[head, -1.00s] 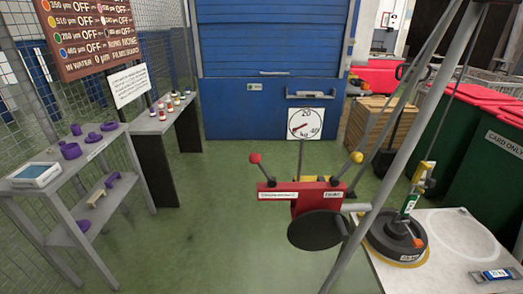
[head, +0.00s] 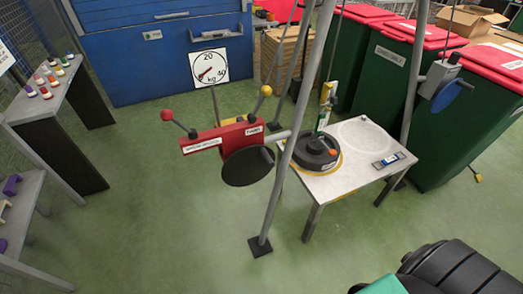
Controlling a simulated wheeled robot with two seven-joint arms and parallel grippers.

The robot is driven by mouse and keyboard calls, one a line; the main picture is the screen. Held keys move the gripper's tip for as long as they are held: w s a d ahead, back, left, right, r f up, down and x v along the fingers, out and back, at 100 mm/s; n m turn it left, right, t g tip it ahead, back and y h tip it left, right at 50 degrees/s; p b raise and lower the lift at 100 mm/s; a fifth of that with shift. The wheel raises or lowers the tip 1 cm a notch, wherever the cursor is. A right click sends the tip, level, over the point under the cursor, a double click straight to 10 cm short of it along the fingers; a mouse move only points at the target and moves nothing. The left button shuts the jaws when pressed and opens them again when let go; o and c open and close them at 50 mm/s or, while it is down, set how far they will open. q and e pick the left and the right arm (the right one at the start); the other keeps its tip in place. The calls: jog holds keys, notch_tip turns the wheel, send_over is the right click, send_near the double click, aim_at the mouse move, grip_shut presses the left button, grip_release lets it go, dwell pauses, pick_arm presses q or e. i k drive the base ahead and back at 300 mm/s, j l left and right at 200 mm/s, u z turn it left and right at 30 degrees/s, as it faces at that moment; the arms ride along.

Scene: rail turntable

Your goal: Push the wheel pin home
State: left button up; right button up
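A red box (head: 212,139) with white labels is mounted beside a grey tripod leg in the head view. A dark round wheel (head: 245,168) is at its lower right, and a small grey stub shows near the wheel's right edge. Two levers rise from the box, one with a red knob (head: 167,115), one with a yellow knob (head: 265,91). A blue wheel (head: 446,96) on a grey housing is on another leg at right. I cannot tell which part is the wheel pin, or how far in any pin sits.
A pale table (head: 350,178) holds a round black weight (head: 316,152) and a small blue device (head: 388,160). A tripod leg (head: 288,155) stands in front. Red-lidded green bins (head: 460,135) line the right. The green floor between is open.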

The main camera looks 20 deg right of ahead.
aim_at(332, 153)
jog(key=z, duration=1.3)
